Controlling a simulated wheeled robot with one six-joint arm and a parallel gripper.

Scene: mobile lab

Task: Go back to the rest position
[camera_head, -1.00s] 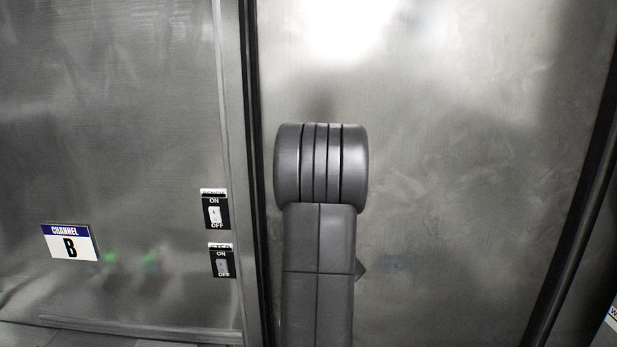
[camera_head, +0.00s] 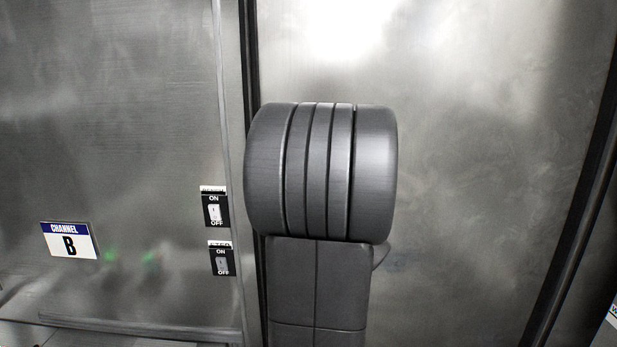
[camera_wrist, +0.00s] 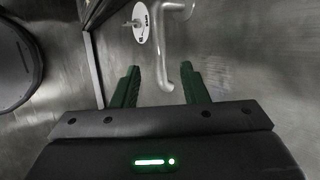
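My gripper (camera_wrist: 160,84) shows in the wrist view with its two dark green fingers apart and nothing held between them. A bent metal handle (camera_wrist: 160,45) stands beyond the fingertips, and its lower end appears between the fingers in the picture; I cannot tell how far away it is. In the head view my own grey arm fills the middle and the gripper is not visible.
A steel panel carries a Channel B label (camera_head: 69,241), an upper switch (camera_head: 214,208) and a lower switch (camera_head: 221,260). A round white label (camera_wrist: 141,22) is beside the handle. A smooth steel door (camera_head: 480,180) stands behind my arm.

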